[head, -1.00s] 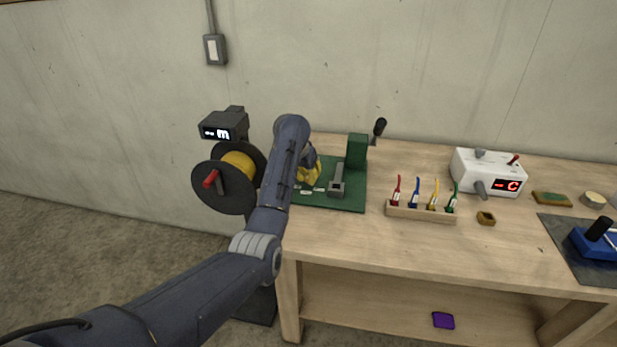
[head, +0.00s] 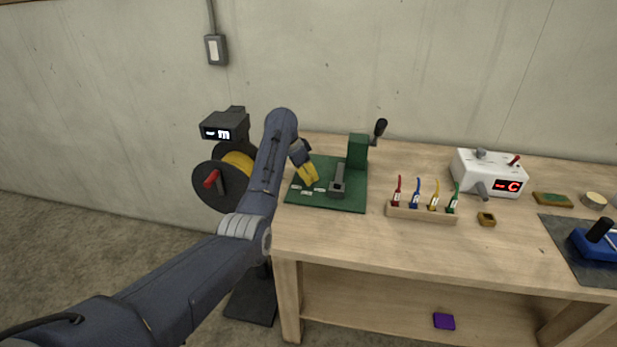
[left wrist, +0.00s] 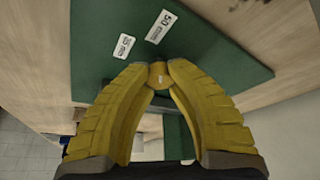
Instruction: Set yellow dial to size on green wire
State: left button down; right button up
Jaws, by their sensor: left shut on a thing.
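My left gripper (head: 311,184) is low over the left part of the green press board (head: 355,205). In the left wrist view its yellow fingers (left wrist: 158,72) close on a small yellow knob, the yellow dial (left wrist: 158,79), just beside the board's white size labels (left wrist: 163,26). One label reads 50, another seems to read 35. The dial's pointing direction is not clear, and the fingers hide it in the head view. The green wire (head: 454,198) stands at the right end of a wooden rack (head: 420,215); its white tag is too small to read. My right gripper is out of view.
A grey slotted block (head: 337,182) and a green post (head: 357,150) with a black-handled lever (head: 379,130) stand right of the gripper. A yellow spool (head: 238,165) is to the left. A white heater box (head: 490,172) stands farther right.

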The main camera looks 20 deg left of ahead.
pick_arm(q)
jog(key=shift+f, duration=0.15)
jog(key=c, duration=1.1)
grip_release()
jog(key=shift+o, duration=0.2)
jog(key=v, duration=1.2)
